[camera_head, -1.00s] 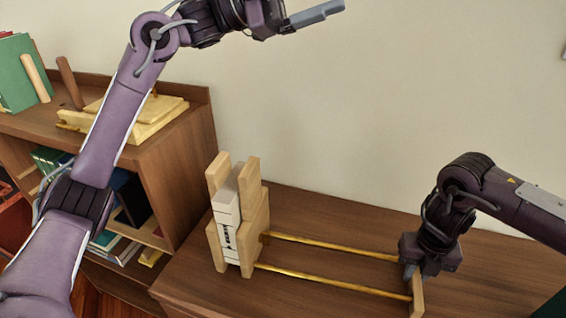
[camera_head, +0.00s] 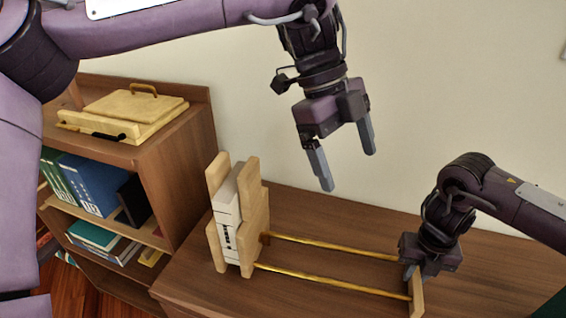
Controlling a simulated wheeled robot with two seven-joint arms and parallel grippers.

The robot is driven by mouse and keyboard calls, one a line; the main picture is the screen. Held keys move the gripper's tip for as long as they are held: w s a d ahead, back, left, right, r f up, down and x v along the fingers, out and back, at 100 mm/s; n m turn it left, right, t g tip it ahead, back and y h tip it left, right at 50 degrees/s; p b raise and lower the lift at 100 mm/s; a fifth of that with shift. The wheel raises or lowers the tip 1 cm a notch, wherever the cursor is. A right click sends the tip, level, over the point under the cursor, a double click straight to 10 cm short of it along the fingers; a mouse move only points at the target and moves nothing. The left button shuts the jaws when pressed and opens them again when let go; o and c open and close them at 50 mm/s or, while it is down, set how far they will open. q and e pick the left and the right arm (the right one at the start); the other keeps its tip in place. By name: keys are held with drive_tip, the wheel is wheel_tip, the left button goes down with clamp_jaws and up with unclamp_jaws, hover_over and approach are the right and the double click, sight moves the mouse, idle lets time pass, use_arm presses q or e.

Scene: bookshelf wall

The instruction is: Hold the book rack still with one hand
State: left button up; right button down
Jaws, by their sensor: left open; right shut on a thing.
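The book rack (camera_head: 417,296) stands on the low wooden cabinet top. It has a light wood end at the left, two gold rods (camera_head: 330,245) and a small wood end plate at the right. White books (camera_head: 227,215) stand upright in its left end. My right gripper (camera_head: 413,277) is shut on the rack's right end plate; its fingertips are partly hidden. My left gripper (camera_head: 348,165) is open and empty, pointing down in the air above the rods, apart from the rack.
A taller bookcase (camera_head: 165,165) stands at the left with several books (camera_head: 95,185) on its shelves. A light wood box with a handle (camera_head: 135,107) lies on its top. The cabinet top (camera_head: 350,210) behind the rods is clear. A bare wall is behind.

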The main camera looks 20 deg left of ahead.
use_arm(q)
drive_tip(key=a+n+y, duration=0.2)
drive_tip(key=a+n, duration=0.1)
drive_tip(key=a, duration=0.5)
wheel_tip(320, 180, up, 3)
drive_tip(key=n+t+y, duration=0.1)
drive_tip(key=n+y, duration=0.2)
hover_over(249, 167)
drive_tip(key=shift+f, duration=0.1)
wheel_tip(249, 167, down, 12)
drive_tip(key=shift+r, duration=0.1)
drive_tip(key=c, duration=1.3)
